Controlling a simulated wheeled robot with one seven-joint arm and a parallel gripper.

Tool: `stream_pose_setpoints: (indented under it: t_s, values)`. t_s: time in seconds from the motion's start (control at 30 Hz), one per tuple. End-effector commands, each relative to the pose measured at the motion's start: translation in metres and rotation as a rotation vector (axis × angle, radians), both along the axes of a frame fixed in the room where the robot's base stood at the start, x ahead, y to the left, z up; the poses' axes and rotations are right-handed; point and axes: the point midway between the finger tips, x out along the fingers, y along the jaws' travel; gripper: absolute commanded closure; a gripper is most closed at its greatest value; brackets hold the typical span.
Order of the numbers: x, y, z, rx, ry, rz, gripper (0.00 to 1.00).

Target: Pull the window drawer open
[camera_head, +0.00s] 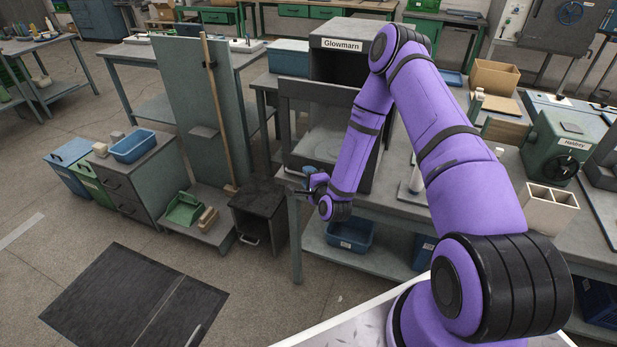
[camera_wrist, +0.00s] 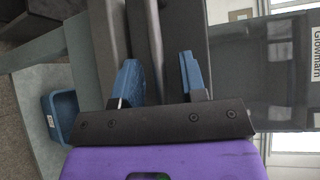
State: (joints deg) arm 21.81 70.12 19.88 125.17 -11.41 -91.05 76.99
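The grey machine labelled Glowmarn (camera_head: 342,45) stands on the workbench, with a dark opening under its label. In front of that opening is a dark grey frame with a window in it (camera_head: 287,120), which looks like the window drawer's front. My arm covers its right part. My gripper (camera_head: 308,182) is low at this front, near its bottom edge. In the wrist view its two blue fingers (camera_wrist: 160,80) are apart, with dark grey bars of the front behind and between them. I see no firm contact. The handle is not clearly visible.
The workbench (camera_head: 385,206) runs under the machine, with a blue bin (camera_head: 350,233) on its lower shelf. A tall grey panel (camera_head: 185,110) with a wooden pole stands to the left. A dark box (camera_head: 260,215) stands below left. The floor in front is open around a black mat (camera_head: 130,300).

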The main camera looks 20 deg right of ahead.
Motion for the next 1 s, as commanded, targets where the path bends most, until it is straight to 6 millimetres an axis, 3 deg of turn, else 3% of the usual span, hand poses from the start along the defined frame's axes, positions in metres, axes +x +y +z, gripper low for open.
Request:
stream_pose_setpoints:
  t_s: [0.37,0.8,1.0]
  values:
    - [-0.007,0.000,0.001,0.000,0.000,0.000,0.62]
    - [-0.082,0.000,0.012,0.001,0.002,0.000,0.62]
    - [-0.102,-0.001,0.015,0.001,0.001,0.000,0.62]
